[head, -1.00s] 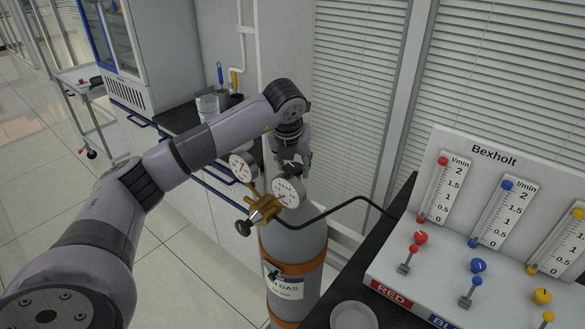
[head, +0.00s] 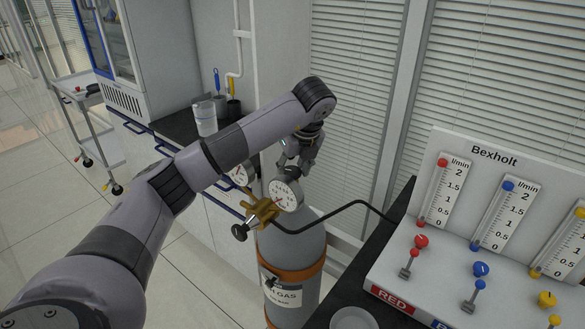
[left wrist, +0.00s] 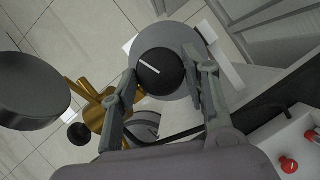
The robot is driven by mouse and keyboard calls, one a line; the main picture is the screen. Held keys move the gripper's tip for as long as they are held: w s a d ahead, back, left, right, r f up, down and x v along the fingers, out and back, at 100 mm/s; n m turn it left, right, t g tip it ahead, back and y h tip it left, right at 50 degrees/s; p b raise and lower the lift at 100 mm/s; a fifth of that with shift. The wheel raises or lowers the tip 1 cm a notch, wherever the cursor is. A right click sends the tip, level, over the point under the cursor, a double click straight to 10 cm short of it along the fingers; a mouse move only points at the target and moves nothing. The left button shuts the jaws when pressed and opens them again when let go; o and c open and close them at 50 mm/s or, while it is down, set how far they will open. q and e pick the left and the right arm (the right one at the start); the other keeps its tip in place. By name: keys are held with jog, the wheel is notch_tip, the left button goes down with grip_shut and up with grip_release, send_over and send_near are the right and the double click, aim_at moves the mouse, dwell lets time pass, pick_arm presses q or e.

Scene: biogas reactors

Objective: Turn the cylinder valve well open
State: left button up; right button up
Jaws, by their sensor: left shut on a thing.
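The cylinder valve is a round black knob (left wrist: 160,72) with a white line across it, seen from above in the left wrist view. My left gripper (left wrist: 168,78) is shut on this knob, with one finger on each side of it. In the head view my left gripper (head: 298,160) points down at the top of the grey gas cylinder (head: 303,247), behind the gauges. There the gripper and gauges hide the knob. A brass regulator (head: 262,211) with a front gauge (head: 286,194) and a partly hidden second gauge (head: 240,174) sits at the cylinder's neck. My right gripper is out of view.
A black hose (head: 340,211) runs from the regulator toward the Bexholt flow panel (head: 450,215) at the right. A bench with a beaker (head: 205,118) stands behind my arm. A trolley (head: 92,125) stands at the back left. Blinds cover the wall behind the cylinder.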

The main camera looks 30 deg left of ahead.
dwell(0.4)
pick_arm(q)
jog(key=o, duration=1.2)
jog(key=shift+c, duration=0.2)
jog(key=v, duration=1.2)
